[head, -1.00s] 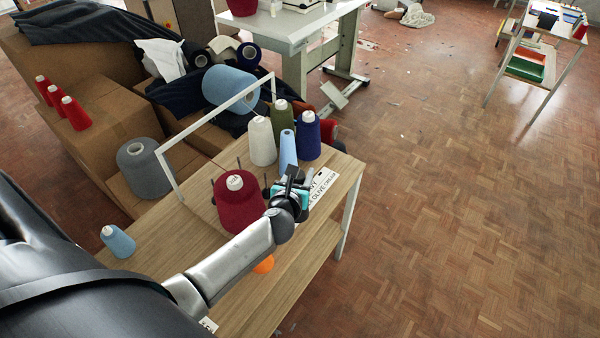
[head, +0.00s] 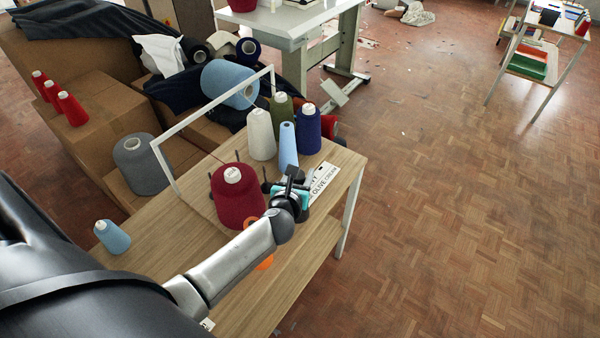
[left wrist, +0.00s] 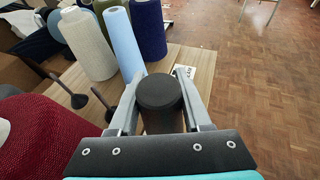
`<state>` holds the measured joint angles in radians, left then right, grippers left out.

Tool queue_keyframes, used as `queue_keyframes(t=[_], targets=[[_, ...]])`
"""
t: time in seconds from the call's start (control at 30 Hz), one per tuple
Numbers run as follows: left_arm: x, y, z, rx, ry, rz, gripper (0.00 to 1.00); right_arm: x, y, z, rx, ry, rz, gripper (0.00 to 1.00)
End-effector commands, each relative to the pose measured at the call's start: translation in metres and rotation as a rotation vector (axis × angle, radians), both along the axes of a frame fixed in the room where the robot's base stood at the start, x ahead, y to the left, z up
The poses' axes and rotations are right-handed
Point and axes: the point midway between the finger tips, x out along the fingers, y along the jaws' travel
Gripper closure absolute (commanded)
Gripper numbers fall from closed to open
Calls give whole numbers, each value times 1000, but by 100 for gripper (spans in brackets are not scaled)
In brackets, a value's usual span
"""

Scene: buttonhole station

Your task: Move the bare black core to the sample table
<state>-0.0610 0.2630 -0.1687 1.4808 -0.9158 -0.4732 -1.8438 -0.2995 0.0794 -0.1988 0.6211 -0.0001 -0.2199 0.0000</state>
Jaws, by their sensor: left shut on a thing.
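The bare black core (left wrist: 160,98) stands upright between the fingers of my left gripper (left wrist: 161,92) in the left wrist view. The fingers press on it from both sides. In the head view my left gripper (head: 295,183) is above the wooden table (head: 318,232), beside a dark red cone and in front of a label card; the core can hardly be told from the dark gripper there. I cannot tell whether the core touches the tabletop. My right gripper is not in view. No table is clearly marked as the sample table.
A dark red cone (head: 237,200) is just left of my gripper. White (head: 261,135), light blue (head: 288,148) and navy (head: 307,130) cones stand behind it. A white table (head: 290,28) is at the back, a small rack (head: 530,65) at far right. The floor on the right is clear.

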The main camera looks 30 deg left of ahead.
Motion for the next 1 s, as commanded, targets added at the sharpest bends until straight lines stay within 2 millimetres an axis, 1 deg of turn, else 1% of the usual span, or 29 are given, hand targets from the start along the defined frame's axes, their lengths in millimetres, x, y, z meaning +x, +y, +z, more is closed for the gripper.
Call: queue_keyframes(t=[0.07, 0.1, 0.37, 0.4, 0.63, 0.77, 0.87, 1.0], targets=[[0, 0, -2, 1, 0, 0, 100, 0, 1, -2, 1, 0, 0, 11], [0, 0, -1, 1, -1, 0, 47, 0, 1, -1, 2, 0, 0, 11], [0, 0, -1, 1, -1, 0, 18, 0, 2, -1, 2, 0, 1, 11], [0, 0, -1, 1, -1, 0, 17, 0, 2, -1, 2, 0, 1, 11], [0, 0, -1, 1, 0, 0, 17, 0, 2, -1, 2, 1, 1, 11], [-7, -2, 1, 1, 1, -2, 17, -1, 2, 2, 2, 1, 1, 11], [-18, -6, 6, 2, 2, -3, 17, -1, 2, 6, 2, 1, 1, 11], [-40, -13, 15, 0, 2, -3, 17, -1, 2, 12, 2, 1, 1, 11]])
